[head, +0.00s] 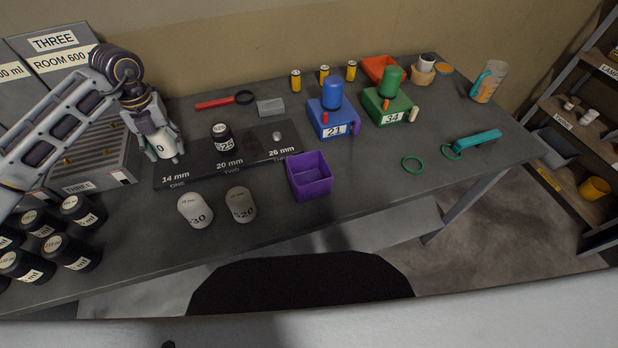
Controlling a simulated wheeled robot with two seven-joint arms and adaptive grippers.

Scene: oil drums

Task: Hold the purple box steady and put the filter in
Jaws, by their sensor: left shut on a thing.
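The purple box (310,176) is open-topped and looks empty. It stands on the table at the right end of the dark labelled strip. My left gripper (160,140) is shut on a white cylinder (163,150) at the left end of the strip, above the 14 mm mark. A "0" shows on its side, and the fingers hide part of it. I cannot tell whether it touches the strip. Two similar pale cylinders, one marked 530 (195,211) and one marked 520 (240,205), are in front of the strip. My right gripper is out of view.
Several black canisters (72,252) crowd the left front. A blue box (333,122) and a green box (388,108) stand behind the purple box. Bare table lies right of the purple box, around a green ring (412,172).

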